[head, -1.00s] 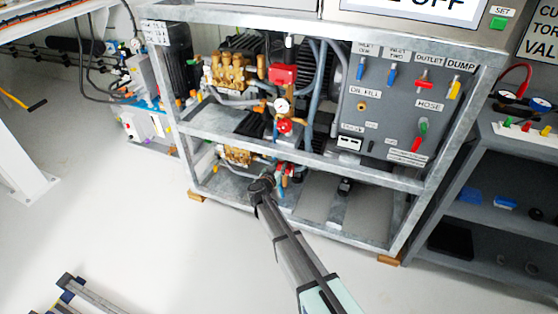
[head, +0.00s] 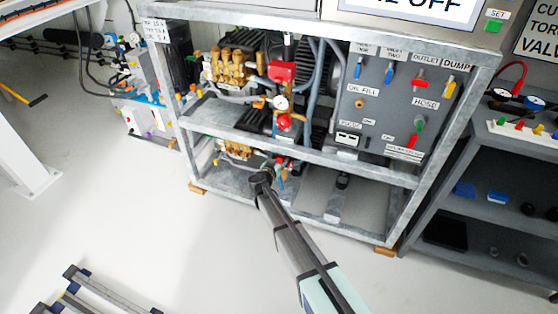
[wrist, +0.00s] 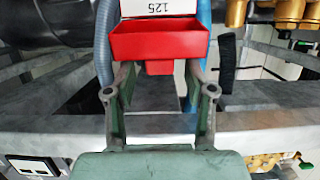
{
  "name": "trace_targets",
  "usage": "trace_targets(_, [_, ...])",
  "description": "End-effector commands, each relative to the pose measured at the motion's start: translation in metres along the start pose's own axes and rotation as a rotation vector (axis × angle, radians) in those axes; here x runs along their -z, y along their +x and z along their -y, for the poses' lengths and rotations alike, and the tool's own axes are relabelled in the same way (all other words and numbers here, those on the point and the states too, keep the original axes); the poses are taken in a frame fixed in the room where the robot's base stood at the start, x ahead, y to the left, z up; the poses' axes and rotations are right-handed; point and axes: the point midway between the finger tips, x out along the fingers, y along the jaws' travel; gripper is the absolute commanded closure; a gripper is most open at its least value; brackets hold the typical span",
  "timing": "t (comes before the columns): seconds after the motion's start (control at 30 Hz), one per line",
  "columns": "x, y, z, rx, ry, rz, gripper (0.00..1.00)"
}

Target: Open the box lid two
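My gripper (head: 264,178) is at the front of the pump frame's lower level in the head view. In the wrist view my gripper (wrist: 158,78) is open, with its two fingers apart and nothing held. A red box (wrist: 158,40) with a white label reading 125, upside down, lies just beyond and between the fingertips. I cannot tell whether the fingers touch it. In the head view this lower box is mostly hidden. Another red box (head: 282,71) sits on the upper level. No part is marked as lid two.
A metal frame rail (head: 300,153) crosses just above my gripper. A grey valve panel (head: 390,100) stands at right.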

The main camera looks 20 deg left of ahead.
Motion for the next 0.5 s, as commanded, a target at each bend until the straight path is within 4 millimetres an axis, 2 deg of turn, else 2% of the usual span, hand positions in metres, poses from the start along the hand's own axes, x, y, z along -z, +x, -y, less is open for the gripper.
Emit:
trace_targets(0.13, [0.000, -0.003, 0.000, 0.000, 0.000, 0.000, 0.46])
trace_targets(0.27, [0.001, -0.016, -0.001, 0.001, 0.000, 0.000, 0.46])
trace_targets(0.5, [0.001, -0.060, -0.002, 0.002, 0.000, 0.000, 0.46])
